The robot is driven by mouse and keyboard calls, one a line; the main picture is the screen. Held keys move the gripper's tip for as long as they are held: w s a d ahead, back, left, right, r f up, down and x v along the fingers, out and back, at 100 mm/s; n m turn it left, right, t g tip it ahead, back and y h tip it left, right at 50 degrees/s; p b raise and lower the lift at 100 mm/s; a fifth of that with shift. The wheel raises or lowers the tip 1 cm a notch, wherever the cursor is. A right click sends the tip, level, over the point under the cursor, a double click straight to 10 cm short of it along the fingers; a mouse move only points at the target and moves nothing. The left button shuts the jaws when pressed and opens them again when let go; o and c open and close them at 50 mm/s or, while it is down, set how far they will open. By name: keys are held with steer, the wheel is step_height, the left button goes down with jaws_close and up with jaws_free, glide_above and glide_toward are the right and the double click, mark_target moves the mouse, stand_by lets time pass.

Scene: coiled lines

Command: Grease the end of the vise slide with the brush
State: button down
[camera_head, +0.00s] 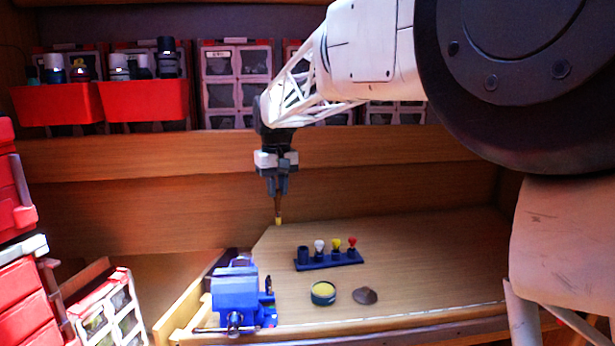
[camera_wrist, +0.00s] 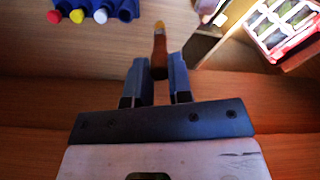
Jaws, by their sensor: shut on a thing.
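My gripper (camera_head: 278,186) is shut on the brush (camera_head: 278,209) and holds it upright above the back of the workbench, tip down. The brush is brown with a yellowish tip; in the wrist view (camera_wrist: 159,50) it sits between the two fingers. The blue vise (camera_head: 236,292) is at the bench's front left corner, below and left of my gripper; its slide end is hard to make out. An open round tin (camera_head: 323,292) with yellow content, likely the grease, stands right of the vise.
A dark blue rack (camera_head: 328,259) holds several items with white, yellow and red tops; its left holder is empty. A brownish lid-like disc (camera_head: 365,295) lies right of the tin. Red drawers (camera_head: 20,290) stand at far left. The bench's right side is clear.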

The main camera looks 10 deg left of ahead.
steer(key=s+a+f+n, duration=0.1)
steer(key=s+a+f, duration=0.1)
steer(key=s+a, duration=0.4)
steer(key=shift+a+n, duration=0.3)
steer(key=shift+a, duration=0.05)
steer(key=shift+f, duration=0.25)
steer(key=shift+f, duration=2.25)
steer(key=shift+f, duration=0.6)
steer(key=shift+w, duration=0.2)
steer(key=shift+w+a, duration=0.2)
steer(key=shift+w, duration=0.2)
steer(key=shift+w, duration=0.2)
steer(key=shift+w+a, duration=0.2)
steer(key=shift+w, duration=0.25)
